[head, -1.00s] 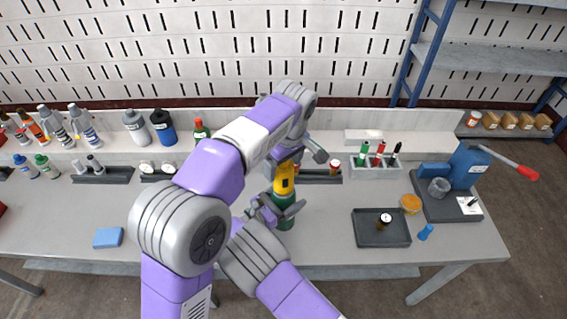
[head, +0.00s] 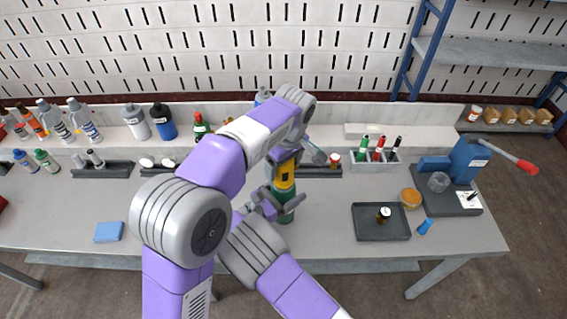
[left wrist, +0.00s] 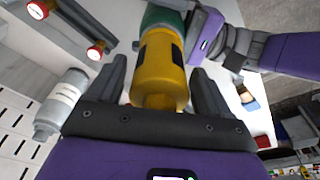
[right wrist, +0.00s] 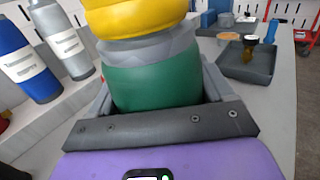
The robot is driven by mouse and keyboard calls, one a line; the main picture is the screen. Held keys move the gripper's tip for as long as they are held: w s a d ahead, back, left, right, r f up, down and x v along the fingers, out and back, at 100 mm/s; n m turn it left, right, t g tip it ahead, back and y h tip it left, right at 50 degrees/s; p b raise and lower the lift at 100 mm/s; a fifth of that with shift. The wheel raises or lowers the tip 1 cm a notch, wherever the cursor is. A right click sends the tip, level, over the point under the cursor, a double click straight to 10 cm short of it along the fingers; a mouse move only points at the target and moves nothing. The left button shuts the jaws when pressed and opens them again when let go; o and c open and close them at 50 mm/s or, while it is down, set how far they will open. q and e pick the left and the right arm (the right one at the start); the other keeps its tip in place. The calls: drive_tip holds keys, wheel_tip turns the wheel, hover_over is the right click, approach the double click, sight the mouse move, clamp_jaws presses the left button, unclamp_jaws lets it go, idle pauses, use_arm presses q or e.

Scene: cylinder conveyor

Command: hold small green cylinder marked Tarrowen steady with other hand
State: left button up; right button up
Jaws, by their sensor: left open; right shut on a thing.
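A green cylinder (head: 286,213) with a yellow upper part (head: 285,172) stands upright at the middle of the bench; no name on it can be read. My right gripper (head: 268,207) is shut around its green body, which also shows in the right wrist view (right wrist: 150,80). My left gripper (left wrist: 158,85) is open above it, its fingers on either side of the yellow part (left wrist: 160,60) with gaps visible. In the head view my left arm hides part of the left gripper (head: 288,158).
A rack of markers (head: 376,160) stands behind. Bottles line the back left. A blue sponge (head: 108,232) lies front left.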

use_arm(q)
drive_tip(key=c, duration=1.2)
drive_tip(key=m, duration=0.4)
drive_tip(key=shift+m+h, duration=0.4)
drive_tip(key=shift+m, duration=0.6)
drive_tip(key=m, duration=0.2)
drive_tip(key=shift+a+m, duration=0.1)
drive_tip(key=shift+m, duration=0.2)
drive_tip(key=m+h, duration=0.1)
drive_tip(key=m, duration=0.2)
drive_tip(key=shift+m, duration=0.4)
drive_tip(key=m, duration=0.4)
drive_tip(key=shift+f+m+h, duration=0.1)
drive_tip(key=shift+m+h, duration=0.2)
drive_tip(key=shift+m, duration=0.5)
